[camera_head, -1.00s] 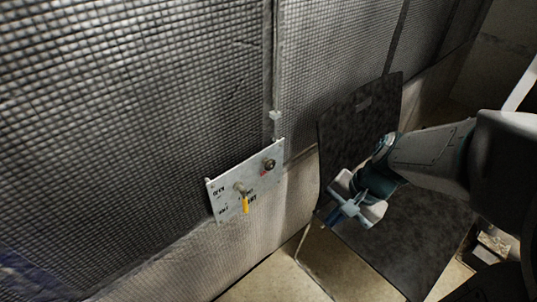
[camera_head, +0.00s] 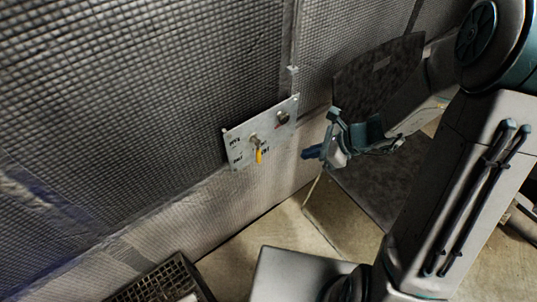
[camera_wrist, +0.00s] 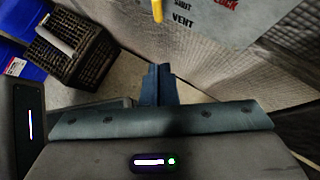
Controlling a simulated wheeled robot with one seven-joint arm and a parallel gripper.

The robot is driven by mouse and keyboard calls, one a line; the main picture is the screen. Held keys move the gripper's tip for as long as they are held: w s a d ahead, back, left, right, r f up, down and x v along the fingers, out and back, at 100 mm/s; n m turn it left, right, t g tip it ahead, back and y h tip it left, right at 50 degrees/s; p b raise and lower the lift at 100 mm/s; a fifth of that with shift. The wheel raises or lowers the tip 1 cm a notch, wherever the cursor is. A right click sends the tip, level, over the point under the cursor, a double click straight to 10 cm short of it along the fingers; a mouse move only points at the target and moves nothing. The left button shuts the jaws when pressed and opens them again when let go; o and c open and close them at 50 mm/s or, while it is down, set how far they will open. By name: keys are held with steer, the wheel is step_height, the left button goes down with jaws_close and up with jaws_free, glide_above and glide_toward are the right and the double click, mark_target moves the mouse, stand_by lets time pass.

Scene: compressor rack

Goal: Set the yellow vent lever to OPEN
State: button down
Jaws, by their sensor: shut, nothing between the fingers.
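The yellow vent lever (camera_head: 259,156) hangs pointing down from its pivot on a pale metal panel (camera_head: 240,151) on the quilted wall. The word OPEN is at the panel's upper left, and other lettering is near the lever. My gripper (camera_head: 308,153) is to the right of the panel, apart from the lever. Its blue fingers (camera_wrist: 158,84) are together with nothing between them.
A dark knob (camera_head: 282,117) sits at the panel's upper right. A dark board (camera_head: 377,75) leans on the wall behind my gripper. A black crate (camera_head: 163,281) stands on the floor, and blue bins (camera_wrist: 22,60) show at the wrist view's left. Floor below the panel is partly clear.

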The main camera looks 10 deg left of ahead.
mark_target(258, 152)
stand_by(0.3)
steer(key=a+r+b+x, duration=0.2)
steer(key=b+x, duration=0.1)
steer(key=x, duration=1)
steer(key=shift+w, duration=0.15)
